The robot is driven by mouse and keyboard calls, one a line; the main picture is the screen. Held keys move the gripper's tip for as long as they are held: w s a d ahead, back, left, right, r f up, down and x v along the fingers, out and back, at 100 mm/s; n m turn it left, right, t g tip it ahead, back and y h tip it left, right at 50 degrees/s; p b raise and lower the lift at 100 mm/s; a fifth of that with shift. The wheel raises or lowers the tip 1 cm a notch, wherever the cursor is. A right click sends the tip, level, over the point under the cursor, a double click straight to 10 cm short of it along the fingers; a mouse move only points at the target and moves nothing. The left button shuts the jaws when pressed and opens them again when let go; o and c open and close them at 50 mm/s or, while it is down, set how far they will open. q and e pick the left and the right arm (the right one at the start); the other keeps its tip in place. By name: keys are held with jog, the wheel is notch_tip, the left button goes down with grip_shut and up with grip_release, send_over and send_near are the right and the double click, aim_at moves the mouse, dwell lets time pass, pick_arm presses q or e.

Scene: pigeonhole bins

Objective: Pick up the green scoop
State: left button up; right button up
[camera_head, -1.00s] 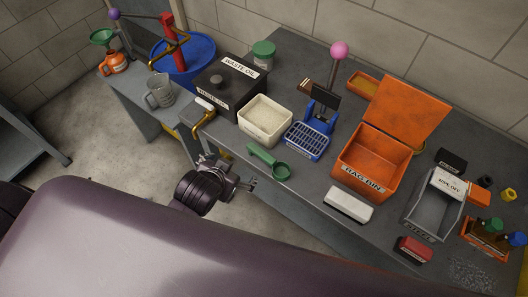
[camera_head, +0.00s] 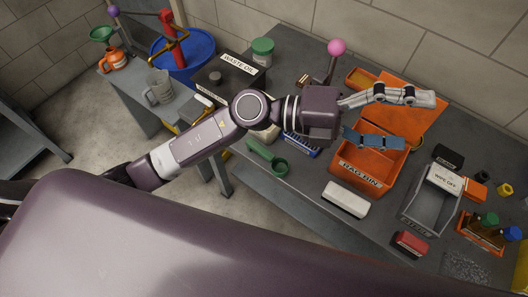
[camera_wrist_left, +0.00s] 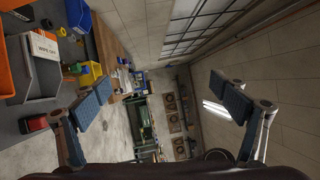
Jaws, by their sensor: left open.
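The green scoop (camera_head: 262,155) lies on the grey bench near its front edge, its round bowl toward the right and its handle toward the upper left. Nothing holds it. My left arm reaches across from the left, above and behind the scoop. My left gripper (camera_head: 415,121) is open and empty over the orange rag bin, well to the right of the scoop and pointing away from it. In the left wrist view its two blue-padded fingers (camera_wrist_left: 163,100) stand wide apart with nothing between them. The scoop does not show there. My right gripper is not in view.
The orange rag bin (camera_head: 364,182) stands open below my left gripper. A white block (camera_head: 345,200) lies on the bench right of the scoop. A grey bin (camera_head: 432,214) stands further right. My arm partly hides the blue grated tray (camera_head: 300,149) and the cream tub.

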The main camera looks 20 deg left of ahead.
pick_arm(q)
notch_tip(320, 180, down, 7)
jog(key=s+m+g+y, duration=0.2)
jog(key=m+g+y, duration=0.1)
jog(key=y, duration=0.1)
jog(key=m+t+y, duration=0.1)
jog(key=t+y, duration=0.1)
jog(key=y, duration=1.3)
send_over(261, 147)
jog(key=f, duration=1.6)
jog(key=shift+d+f, duration=0.25)
jog(key=shift+d, duration=0.1)
jog(key=shift+y, duration=0.3)
jog(key=f+p, duration=0.1)
jog(key=f, duration=0.1)
jog(key=f+p, duration=0.1)
jog(key=f, duration=0.1)
jog(key=f+p, duration=0.1)
jog(key=f, duration=0.2)
jog(key=shift+a, duration=0.4)
jog(key=shift+f, duration=0.35)
jog(key=shift+c, duration=0.6)
jog(key=c, duration=0.9)
